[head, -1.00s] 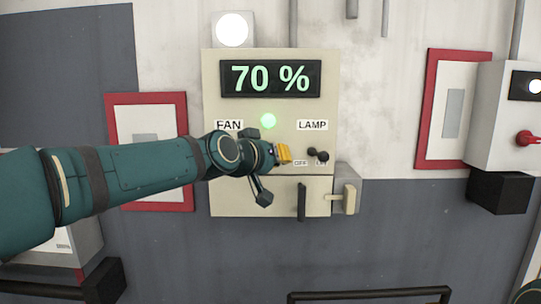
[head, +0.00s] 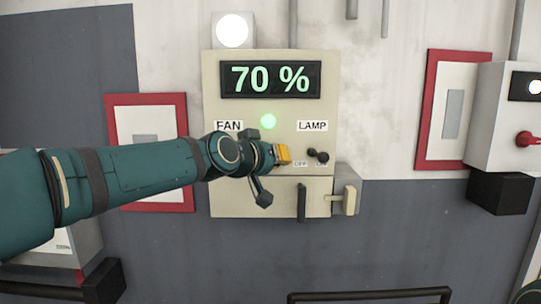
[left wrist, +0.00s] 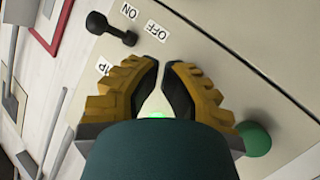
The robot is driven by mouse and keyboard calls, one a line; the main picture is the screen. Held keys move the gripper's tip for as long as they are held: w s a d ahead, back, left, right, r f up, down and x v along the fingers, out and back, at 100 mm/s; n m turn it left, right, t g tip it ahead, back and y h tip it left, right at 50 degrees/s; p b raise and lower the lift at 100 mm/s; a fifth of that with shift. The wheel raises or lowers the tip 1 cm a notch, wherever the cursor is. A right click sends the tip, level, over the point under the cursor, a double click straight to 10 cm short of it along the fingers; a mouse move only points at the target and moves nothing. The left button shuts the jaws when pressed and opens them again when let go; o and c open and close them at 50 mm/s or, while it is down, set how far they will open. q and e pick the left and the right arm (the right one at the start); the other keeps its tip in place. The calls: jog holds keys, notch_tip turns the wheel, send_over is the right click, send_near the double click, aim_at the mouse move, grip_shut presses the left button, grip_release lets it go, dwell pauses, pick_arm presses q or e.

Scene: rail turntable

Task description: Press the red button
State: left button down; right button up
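No red button shows in either view; part of the panel is hidden behind my left gripper. The beige control panel (head: 225,75) has a display reading 70 % (head: 270,78), a lit green light (head: 268,121) and FAN (head: 229,126) and LAMP (head: 312,125) labels. My left gripper (head: 284,154) is in front of the panel, below the green light and left of the lamp switch (head: 318,155). In the left wrist view its yellow fingers (left wrist: 162,66) are nearly together, with nothing held between them. A round green button (left wrist: 256,138) shows beside the right finger. Contact with the panel cannot be told. My right gripper is not in view.
A dark handle (head: 301,203) and a beige latch (head: 350,199) are at the panel's lower right. Red-framed boards (head: 452,110) flank the panel. A grey box with a red knob (head: 528,138) is at far right. A dark rail (head: 370,292) runs along the bottom.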

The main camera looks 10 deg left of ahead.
pick_arm(q)
jog(key=shift+w, duration=0.1)
jog(key=shift+w, duration=0.35)
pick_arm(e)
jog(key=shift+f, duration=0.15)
pick_arm(q)
jog(key=shift+w+a, duration=0.15)
jog(key=shift+w, duration=0.25)
dwell(0.7)
jog(key=shift+s, duration=0.85)
